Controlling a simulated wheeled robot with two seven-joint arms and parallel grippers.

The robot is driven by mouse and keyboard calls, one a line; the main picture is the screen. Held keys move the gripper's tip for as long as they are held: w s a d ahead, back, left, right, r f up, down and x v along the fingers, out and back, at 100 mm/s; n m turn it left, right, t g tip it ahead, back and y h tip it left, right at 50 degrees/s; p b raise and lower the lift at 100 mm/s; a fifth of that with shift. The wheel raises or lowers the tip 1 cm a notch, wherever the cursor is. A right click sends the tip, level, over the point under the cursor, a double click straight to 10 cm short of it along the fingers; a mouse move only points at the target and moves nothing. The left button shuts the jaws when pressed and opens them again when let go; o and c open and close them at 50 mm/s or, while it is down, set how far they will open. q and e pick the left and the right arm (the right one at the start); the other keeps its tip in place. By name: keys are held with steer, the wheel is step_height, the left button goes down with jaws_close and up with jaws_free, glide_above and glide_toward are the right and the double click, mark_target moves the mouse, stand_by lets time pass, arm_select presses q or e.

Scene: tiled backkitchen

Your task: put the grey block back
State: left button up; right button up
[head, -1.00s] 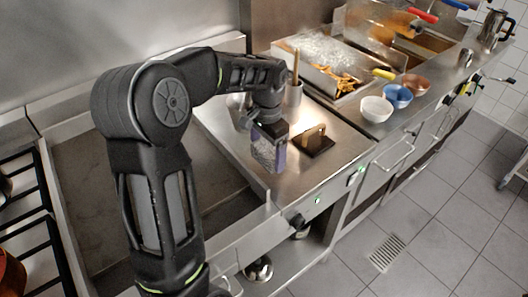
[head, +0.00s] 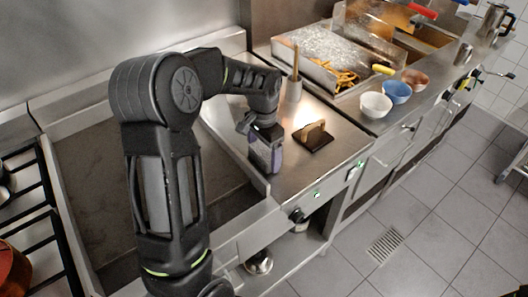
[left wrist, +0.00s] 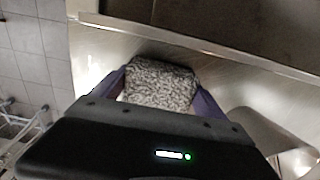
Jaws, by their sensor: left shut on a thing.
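My left gripper (head: 265,160) is shut on the grey block, with its purple fingers on either side of it. In the left wrist view the grey block (left wrist: 160,84) shows a rough, speckled grey face between the purple fingers. In the head view the fingers and hand mostly hide the block. The gripper is over the steel counter (head: 300,180), close to the griddle's raised right edge. I cannot tell whether the block touches the counter. My right gripper is in neither view.
A dark tray with an upright brown piece (head: 313,134) stands just right of the gripper. A steel container with a wooden handle (head: 294,90) is behind. White (head: 376,106) and blue (head: 397,93) bowls stand further right. The sunken griddle (head: 100,190) lies left.

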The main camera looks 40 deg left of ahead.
mark_target(264, 150)
arm_select(q)
steer(key=shift+f, duration=0.25)
steer(key=o, duration=1.8)
steer(key=shift+r, duration=0.1)
steer(key=shift+c, duration=0.2)
steer(key=shift+r+b, duration=0.65)
steer(key=shift+r, duration=3.3)
steer(key=shift+f, duration=0.1)
